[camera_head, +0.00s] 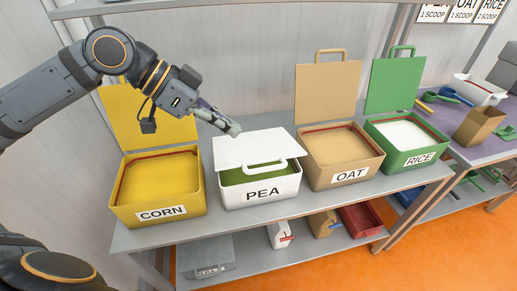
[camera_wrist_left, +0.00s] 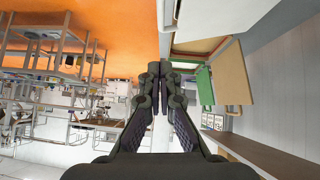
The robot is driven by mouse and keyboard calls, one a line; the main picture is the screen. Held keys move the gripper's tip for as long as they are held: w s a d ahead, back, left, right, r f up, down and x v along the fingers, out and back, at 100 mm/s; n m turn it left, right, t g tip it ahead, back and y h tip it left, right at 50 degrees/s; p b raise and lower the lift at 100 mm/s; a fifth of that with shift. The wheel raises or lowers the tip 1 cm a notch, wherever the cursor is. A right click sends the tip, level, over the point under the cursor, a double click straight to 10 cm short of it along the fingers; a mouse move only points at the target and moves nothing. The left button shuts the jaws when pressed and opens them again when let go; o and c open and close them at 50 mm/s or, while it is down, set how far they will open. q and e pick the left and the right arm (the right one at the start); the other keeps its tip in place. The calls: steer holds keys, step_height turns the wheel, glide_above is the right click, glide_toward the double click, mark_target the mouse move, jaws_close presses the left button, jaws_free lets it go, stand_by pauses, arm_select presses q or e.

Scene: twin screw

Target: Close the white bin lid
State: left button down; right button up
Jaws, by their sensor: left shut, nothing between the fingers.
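The white bin (camera_head: 262,190), labelled PEA, stands on the shelf between the yellow and tan bins. Its white lid (camera_head: 245,147), with a white handle (camera_head: 265,169) at the front edge, is tilted partway down over the bin. A gap at the front shows green contents. My left gripper (camera_head: 233,129) is shut and empty, at the lid's rear edge in the picture; I cannot tell whether it touches the lid. Its closed fingers also show in the left wrist view (camera_wrist_left: 155,75). My right gripper is not in view.
The open yellow CORN bin (camera_head: 160,212) stands to the left. The open tan OAT bin (camera_head: 345,175) and green RICE bin (camera_head: 412,158) stand to the right, lids upright. A grey upper shelf (camera_head: 90,8) runs above. A purple table (camera_head: 478,150) is at far right.

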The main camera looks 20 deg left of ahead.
mark_target(258, 159)
arm_select(q)
steer(key=p+x, duration=0.2)
steer(key=x, duration=0.1)
steer(key=a+f+p+x, duration=0.1)
steer(key=p+x, duration=0.1)
steer(key=x, duration=0.2)
steer(key=p+x, duration=0.2)
steer(key=x, duration=0.1)
steer(key=shift+s+f, duration=0.25)
steer(key=shift+f, duration=0.8)
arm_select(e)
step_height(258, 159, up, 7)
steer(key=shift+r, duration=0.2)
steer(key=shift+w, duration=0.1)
